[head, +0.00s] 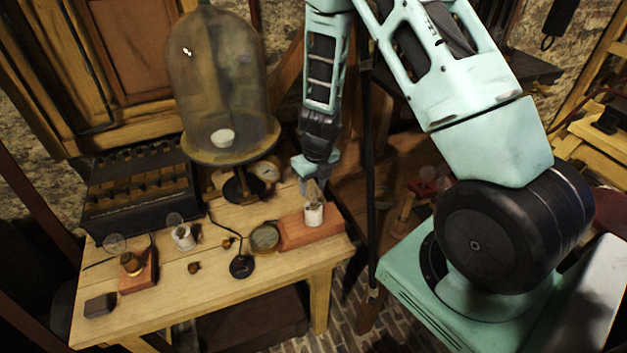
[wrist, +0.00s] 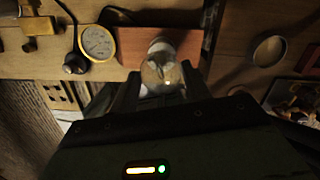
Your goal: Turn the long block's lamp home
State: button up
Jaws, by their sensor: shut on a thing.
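The long block (head: 292,232) is a reddish wooden bar at the right end of the table; it also shows in the wrist view (wrist: 134,43). Its lamp has a white base (head: 314,214) standing on the block's right part. In the wrist view the lamp's clear glass bulb (wrist: 160,70) is between my gripper's fingers. My gripper (head: 312,190) points down over the block and is shut on the lamp. It also shows in the wrist view (wrist: 160,85). How far the lamp sits in its socket is hidden.
A round brass gauge (head: 265,238) lies beside the block's left end. A shorter block (head: 140,272) with a brass socket, a white lamp base (head: 182,236) and a black key (head: 241,266) stand further left. A tall glass bell jar (head: 216,90) rises behind. The table's front edge is near.

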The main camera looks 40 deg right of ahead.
jog(key=shift+r+m+p, duration=0.15)
jog(key=shift+m+p, duration=0.55)
jog(key=shift+m, duration=0.5)
jog(key=shift+m+h+p, duration=0.3)
jog(key=shift+m+p, duration=0.35)
jog(key=shift+m, duration=0.95)
jog(key=o, duration=1.2)
jog(key=shift+c, duration=0.2)
